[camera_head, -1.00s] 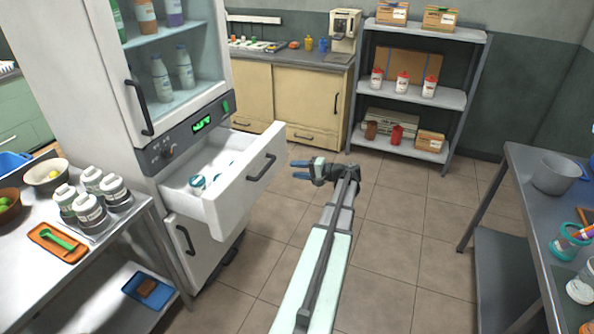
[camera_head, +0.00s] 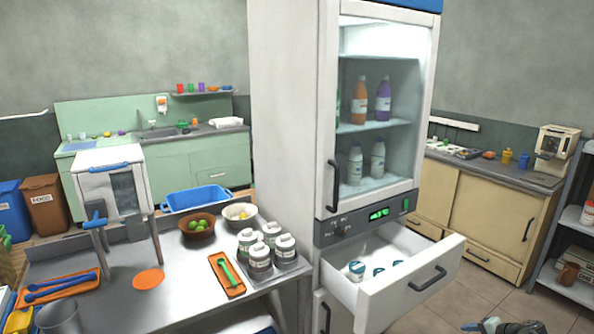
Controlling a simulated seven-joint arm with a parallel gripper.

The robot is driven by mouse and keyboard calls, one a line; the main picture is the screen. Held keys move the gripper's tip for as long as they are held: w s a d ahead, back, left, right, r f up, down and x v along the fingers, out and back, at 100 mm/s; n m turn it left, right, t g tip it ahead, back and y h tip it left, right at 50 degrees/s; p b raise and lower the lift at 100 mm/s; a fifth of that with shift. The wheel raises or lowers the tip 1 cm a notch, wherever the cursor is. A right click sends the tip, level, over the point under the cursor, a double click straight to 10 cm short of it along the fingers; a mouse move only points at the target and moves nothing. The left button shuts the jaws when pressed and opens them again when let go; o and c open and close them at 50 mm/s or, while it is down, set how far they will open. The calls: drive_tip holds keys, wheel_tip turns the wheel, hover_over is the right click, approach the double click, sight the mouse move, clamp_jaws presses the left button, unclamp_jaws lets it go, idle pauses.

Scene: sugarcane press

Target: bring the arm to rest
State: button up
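My gripper (camera_head: 482,327) shows only in part at the bottom edge of the head view, right of centre, over the tiled floor. Its blue fingertips point left. The rest of the gripper and nearly all of my arm are cut off by the frame. No object shows at the fingertips, and the gap between them is too small to judge. The gripper is apart from the pulled-out white drawer (camera_head: 415,287), which is up and to its left.
The fridge (camera_head: 290,120) stands in the middle, its open drawer jutting right with several lidded tubs inside. A metal table (camera_head: 190,270) at left holds jars, bowls and an orange tray (camera_head: 227,274). A shelf rack (camera_head: 565,285) stands at right. Floor between drawer and rack is clear.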

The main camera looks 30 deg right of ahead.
drive_tip(key=w+a+f+n+g+y, duration=0.1)
drive_tip(key=a+f+n+g, duration=0.15)
drive_tip(key=a+f, duration=0.65)
drive_tip(key=w+a+f+n+g+y, duration=0.15)
drive_tip(key=a+f+g, duration=0.3)
drive_tip(key=a, duration=0.85)
drive_tip(key=w+a+f+n+g+y, duration=0.1)
drive_tip(key=a+f+n+g, duration=0.2)
drive_tip(key=a+f, duration=0.65)
drive_tip(key=s+a+f+n+g+h, duration=0.1)
drive_tip(key=a+n, duration=0.4)
drive_tip(key=a, duration=1.3)
drive_tip(key=s+a+f+n+g+h, duration=0.2)
drive_tip(key=s+a+f+n+g, duration=0.2)
drive_tip(key=a, duration=1.4)
drive_tip(key=f+n+g, duration=0.1)
drive_tip(key=n, duration=0.1)
drive_tip(key=shift+f+n, duration=0.25)
drive_tip(key=shift+n, duration=0.05)
